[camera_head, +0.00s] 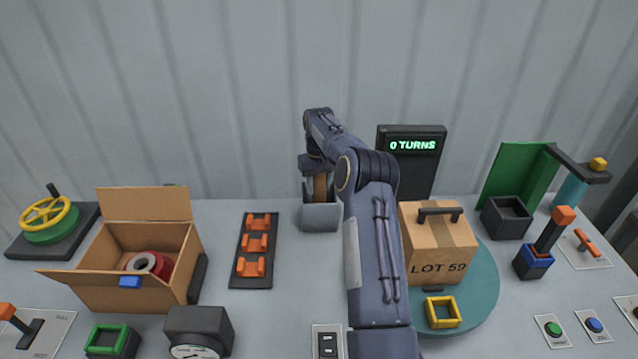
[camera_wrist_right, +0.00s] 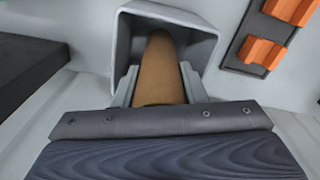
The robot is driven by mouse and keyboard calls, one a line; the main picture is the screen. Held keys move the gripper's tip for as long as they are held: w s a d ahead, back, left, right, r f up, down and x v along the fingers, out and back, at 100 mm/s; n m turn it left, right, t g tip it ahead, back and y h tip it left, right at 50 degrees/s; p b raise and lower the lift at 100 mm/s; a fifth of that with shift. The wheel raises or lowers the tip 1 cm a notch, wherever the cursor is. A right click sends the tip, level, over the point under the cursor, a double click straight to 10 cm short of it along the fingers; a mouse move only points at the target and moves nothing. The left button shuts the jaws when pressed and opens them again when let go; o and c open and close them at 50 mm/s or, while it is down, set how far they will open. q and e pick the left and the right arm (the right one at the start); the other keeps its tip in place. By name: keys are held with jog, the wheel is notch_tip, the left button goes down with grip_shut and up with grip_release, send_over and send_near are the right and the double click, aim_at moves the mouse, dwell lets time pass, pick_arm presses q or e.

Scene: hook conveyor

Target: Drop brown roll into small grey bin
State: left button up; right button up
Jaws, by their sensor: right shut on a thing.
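The brown roll (camera_head: 320,187) is held by my right gripper, above and partly inside the small grey bin (camera_head: 321,218) at the back middle of the table. In the right wrist view the brown roll (camera_wrist_right: 160,70) sits between the two fingers of my right gripper (camera_wrist_right: 164,88), and its far end reaches into the mouth of the grey bin (camera_wrist_right: 205,42). My right gripper is shut on the roll. In the head view its fingers are mostly hidden by my arm. I cannot tell whether the roll touches the bin floor. My left gripper is not in view.
A black rack with orange clips (camera_head: 251,267) is left of the bin. A carton marked LOT 59 (camera_head: 437,247) sits on a teal turntable (camera_head: 486,290) at right. A display (camera_head: 411,150) stands behind.

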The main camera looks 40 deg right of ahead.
jog(key=shift+f, duration=0.25)
jog(key=o, duration=1.1)
jog(key=shift+c, duration=0.2)
